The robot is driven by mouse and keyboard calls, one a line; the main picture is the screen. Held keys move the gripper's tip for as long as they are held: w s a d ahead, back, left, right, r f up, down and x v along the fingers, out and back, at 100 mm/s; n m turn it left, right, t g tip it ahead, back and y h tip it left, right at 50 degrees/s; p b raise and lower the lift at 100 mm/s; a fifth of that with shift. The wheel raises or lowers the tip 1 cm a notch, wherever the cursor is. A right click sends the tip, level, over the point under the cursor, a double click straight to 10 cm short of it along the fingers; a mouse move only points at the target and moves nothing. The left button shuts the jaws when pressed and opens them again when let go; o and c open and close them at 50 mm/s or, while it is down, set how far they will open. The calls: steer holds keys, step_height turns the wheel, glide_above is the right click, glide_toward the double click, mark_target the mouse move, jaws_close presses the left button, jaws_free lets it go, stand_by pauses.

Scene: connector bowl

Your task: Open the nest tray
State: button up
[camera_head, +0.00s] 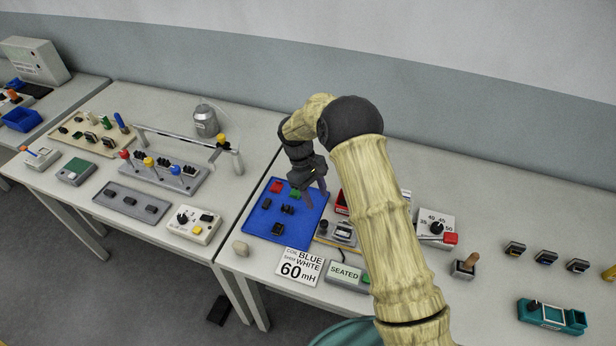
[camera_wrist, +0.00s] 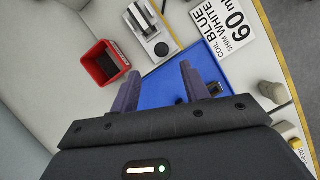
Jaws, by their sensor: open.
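No part is labelled as the nest tray, so I cannot tell for sure which it is. A small grey fixture with a silver block (camera_head: 343,232) stands right of the blue mat (camera_head: 262,222); a grey fixture with a dark knob also shows at the top of the wrist view (camera_wrist: 146,24). My gripper (camera_head: 318,197) is over the mat's right side, pointing down. In the wrist view its two fingers (camera_wrist: 159,72) are apart, with nothing between them, above the mat's edge. My arm hides part of the table behind the fixture.
A red bin (camera_wrist: 106,66) stands near the fixture. A white card reading 60 mH (camera_head: 300,267) and a SEATED sign (camera_head: 344,275) lie in front. A dial box (camera_head: 435,227) and a teal device (camera_head: 551,316) are to the right. Table between them is partly clear.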

steer(key=b+v, duration=0.1)
steer(key=v, duration=0.6)
steer(key=shift+r, duration=0.35)
steer(key=shift+a, duration=0.15)
steer(key=s+d+r+m+t+y, duration=0.3)
steer(key=s+d+r+m, duration=0.25)
steer(key=s+d, duration=0.5)
steer(key=s+d+r+m+t, duration=0.1)
steer(key=s+d+m+t, duration=0.1)
steer(key=s+d+m, duration=0.3)
steer(key=s+d, duration=0.4)
steer(key=s, duration=0.3)
steer(key=shift+s+d+y, duration=0.2)
steer(key=shift+y, duration=0.1)
steer(key=shift+r, duration=0.1)
stand_by(1.1)
